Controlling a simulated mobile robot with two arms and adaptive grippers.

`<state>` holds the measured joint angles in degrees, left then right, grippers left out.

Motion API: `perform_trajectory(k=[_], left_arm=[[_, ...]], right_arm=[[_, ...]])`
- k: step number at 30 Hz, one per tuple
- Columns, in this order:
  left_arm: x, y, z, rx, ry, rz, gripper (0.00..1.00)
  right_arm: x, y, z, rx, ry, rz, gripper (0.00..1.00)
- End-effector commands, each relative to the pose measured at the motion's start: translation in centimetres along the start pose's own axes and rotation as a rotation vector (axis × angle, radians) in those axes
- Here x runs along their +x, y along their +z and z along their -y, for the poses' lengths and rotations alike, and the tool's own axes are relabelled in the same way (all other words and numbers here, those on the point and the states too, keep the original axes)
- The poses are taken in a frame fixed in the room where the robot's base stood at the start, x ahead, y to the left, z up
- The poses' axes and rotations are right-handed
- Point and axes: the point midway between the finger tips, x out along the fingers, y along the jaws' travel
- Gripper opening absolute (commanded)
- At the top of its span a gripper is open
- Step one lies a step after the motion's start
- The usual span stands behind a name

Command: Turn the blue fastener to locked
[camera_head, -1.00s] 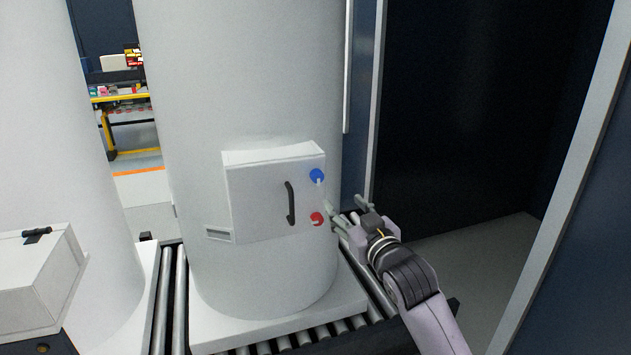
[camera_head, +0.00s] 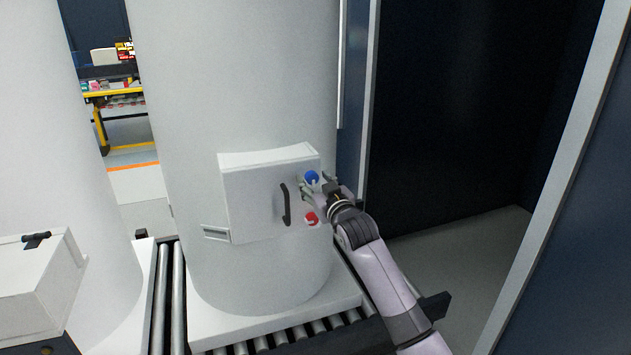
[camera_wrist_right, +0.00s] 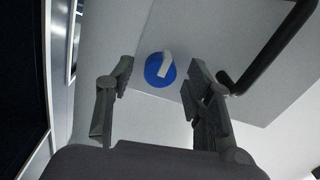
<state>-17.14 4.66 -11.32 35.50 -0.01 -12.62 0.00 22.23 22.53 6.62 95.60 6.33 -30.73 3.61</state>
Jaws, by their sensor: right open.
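The blue fastener (camera_head: 311,177) is a round blue disc with a small white lever, on the right side of the white box (camera_head: 250,200) on the tank. My right gripper (camera_head: 312,189) is at the fastener, coming from the lower right and partly covering it. In the right wrist view the blue fastener (camera_wrist_right: 160,69) lies between the two open fingers of my right gripper (camera_wrist_right: 160,78), apart from both. Its white lever tilts slightly there. A red fastener (camera_head: 311,219) sits below the blue one. My left gripper does not show.
A dark handle (camera_head: 286,205) stands out from the box's front, close to the right gripper's finger; it also shows in the right wrist view (camera_wrist_right: 270,50). The tank (camera_head: 240,90) stands on a roller conveyor (camera_head: 168,300). A dark doorway opens at right.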

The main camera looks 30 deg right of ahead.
Motion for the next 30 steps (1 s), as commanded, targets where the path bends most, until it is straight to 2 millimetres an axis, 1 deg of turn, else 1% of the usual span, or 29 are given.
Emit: perform_trajectory(k=[5,6,27,30], left_arm=[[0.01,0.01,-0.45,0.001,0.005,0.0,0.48],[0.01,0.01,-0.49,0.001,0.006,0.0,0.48],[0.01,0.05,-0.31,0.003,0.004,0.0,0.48],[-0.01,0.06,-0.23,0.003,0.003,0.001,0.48]], right_arm=[[0.0,0.0,0.03,0.0,0.0,0.0,0.48],[-0.01,0.0,0.02,0.0,0.0,0.0,0.46],[-0.03,0.0,0.02,0.0,0.0,0.0,0.0],[-0.03,-0.01,0.02,0.002,0.0,0.0,0.0]])
